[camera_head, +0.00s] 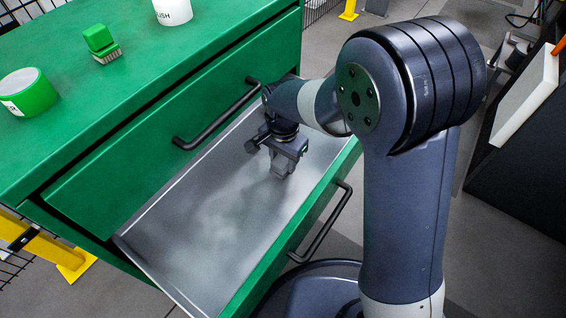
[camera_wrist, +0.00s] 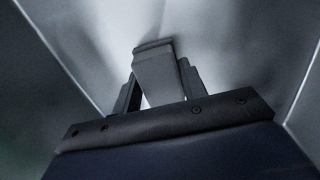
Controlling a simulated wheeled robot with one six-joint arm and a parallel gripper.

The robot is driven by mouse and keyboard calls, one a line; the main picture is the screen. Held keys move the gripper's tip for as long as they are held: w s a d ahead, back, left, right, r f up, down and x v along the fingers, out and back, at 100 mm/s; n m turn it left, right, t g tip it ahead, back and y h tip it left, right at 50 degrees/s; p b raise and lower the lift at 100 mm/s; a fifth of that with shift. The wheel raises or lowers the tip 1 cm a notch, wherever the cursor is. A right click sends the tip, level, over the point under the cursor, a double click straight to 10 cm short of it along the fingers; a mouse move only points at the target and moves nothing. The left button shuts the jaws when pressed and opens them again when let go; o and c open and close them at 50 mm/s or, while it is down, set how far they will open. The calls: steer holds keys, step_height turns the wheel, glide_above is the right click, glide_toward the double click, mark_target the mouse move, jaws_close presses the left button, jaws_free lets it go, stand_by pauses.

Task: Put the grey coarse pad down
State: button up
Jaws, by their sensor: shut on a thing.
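My gripper (camera_head: 286,152) is over the open drawer (camera_head: 205,235) of the green cabinet, pointing down into it. It is shut on a grey block, the grey coarse pad (camera_wrist: 154,72), which shows between the two dark fingers in the wrist view. In the head view the pad (camera_head: 279,168) is small below the fingers and hard to tell apart from them. The drawer's metal floor looks bare around it. I cannot tell whether the pad touches the floor.
The drawer front with its black handle (camera_head: 322,225) is to the right. A closed upper drawer's handle (camera_head: 217,116) runs close to my arm. On the green cabinet top (camera_head: 60,130) stand a green-handled brush (camera_head: 101,43), a green-and-white roll (camera_head: 28,92) and a white container (camera_head: 173,10).

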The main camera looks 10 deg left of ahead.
mark_target(285, 160)
steer(key=shift+f, duration=0.25)
steer(key=o, duration=0.9)
steer(key=shift+f+b, duration=0.25)
steer(key=shift+b, duration=0.25)
steer(key=r+p, duration=0.1)
steer(key=r, duration=0.1)
steer(key=r+p, duration=0.1)
steer(key=r, duration=0.2)
steer(key=r+p, duration=0.2)
steer(key=shift+s+d+r, duration=0.2)
steer(key=shift+d+r, duration=0.05)
steer(key=shift+r, duration=0.05)
